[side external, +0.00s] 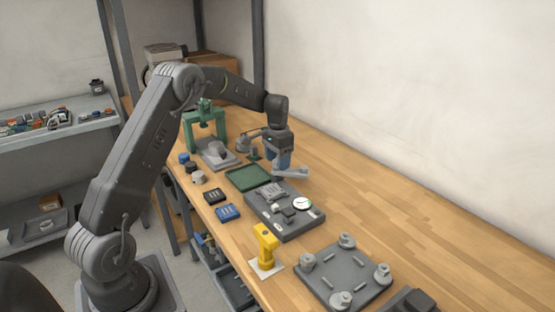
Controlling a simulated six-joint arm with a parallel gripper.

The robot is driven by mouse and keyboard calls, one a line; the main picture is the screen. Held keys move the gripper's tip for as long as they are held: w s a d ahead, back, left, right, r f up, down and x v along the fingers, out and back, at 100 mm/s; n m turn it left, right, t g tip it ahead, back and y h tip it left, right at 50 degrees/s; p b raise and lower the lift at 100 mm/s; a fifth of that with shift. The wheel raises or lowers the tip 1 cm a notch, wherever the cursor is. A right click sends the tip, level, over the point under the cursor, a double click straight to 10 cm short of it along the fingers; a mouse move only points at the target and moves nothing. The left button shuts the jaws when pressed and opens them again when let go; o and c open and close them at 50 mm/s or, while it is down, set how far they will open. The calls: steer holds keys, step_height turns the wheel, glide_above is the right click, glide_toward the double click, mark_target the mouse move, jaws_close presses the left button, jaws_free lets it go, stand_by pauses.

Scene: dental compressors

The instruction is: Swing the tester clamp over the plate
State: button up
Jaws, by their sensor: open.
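The tester (291,227) is a dark grey block on the bench with a round white dial gauge (302,203) on its top. A light grey ribbed piece, which looks like the plate (269,192), lies on the tester's far left part. A light grey bar, which looks like the clamp (291,172), sticks out to the right beyond the tester's far end, not over the plate. My gripper (279,168) is open, pointing down right at the bar's left end. The fingertips are small and partly hidden, so I cannot tell whether they touch the bar.
A green tray (249,178) lies left of the tester, with a green press (205,126) behind it. A blue box (228,213), a black box (214,196) and a yellow stand (265,247) line the front edge. A grey fixture (343,276) stands nearer. The bench's right side is clear.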

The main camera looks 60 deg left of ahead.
jaws_close()
stand_by(0.6)
